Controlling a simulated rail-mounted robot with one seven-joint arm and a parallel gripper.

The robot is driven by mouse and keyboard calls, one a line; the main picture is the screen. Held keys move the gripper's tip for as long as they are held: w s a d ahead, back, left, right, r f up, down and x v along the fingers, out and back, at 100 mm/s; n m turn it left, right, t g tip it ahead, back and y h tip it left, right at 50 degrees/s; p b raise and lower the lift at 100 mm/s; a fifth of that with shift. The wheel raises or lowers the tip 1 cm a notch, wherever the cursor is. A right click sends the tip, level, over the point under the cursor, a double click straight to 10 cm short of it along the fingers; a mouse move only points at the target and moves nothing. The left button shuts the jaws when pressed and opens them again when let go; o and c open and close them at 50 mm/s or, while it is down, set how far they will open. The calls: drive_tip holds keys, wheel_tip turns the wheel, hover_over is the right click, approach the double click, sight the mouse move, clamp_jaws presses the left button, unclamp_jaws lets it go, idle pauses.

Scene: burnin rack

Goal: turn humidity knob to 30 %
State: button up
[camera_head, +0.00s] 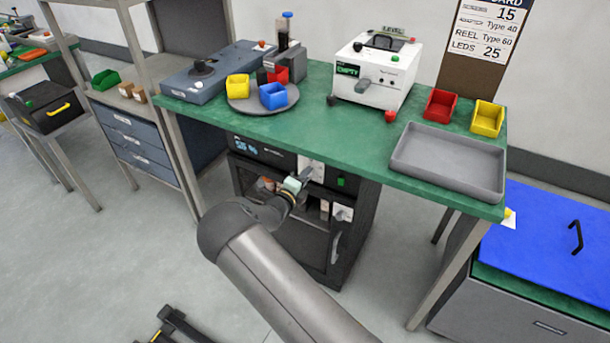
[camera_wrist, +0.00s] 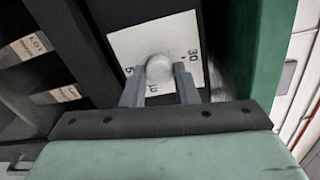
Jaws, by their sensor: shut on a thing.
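The humidity knob (camera_wrist: 159,66) is a pale rounded grip on a white dial plate (camera_wrist: 125,45) in the wrist view. Marks that look like 5, 10 and 30 show at the plate's left, bottom and right. My gripper (camera_wrist: 158,76) has one grey finger on each side of the knob and is shut on it. The knob's pointer is not visible, so its setting cannot be read. In the head view my gripper (camera_head: 302,178) is at the upper front of the dark cabinet (camera_head: 334,262), in front of the dial plate (camera_head: 311,167), and hides the knob.
The green bench (camera_head: 355,140) overhangs the cabinet just above my gripper. A green button (camera_head: 341,182) is right of the dial plate. The cabinet has a glazed door with a handle (camera_head: 335,247) below. The floor in front is mostly clear.

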drive_tip(key=shift+f, duration=0.1)
idle(0.3)
drive_tip(key=o, duration=1)
drive_tip(key=shift+s, duration=0.1)
drive_tip(key=f+v, duration=0.1)
drive_tip(key=v, duration=1.6)
drive_tip(key=shift+s+r+b, duration=0.15)
drive_tip(key=shift+r+b, duration=0.15)
drive_tip(key=shift+r, duration=0.15)
drive_tip(key=shift+a, duration=0.1)
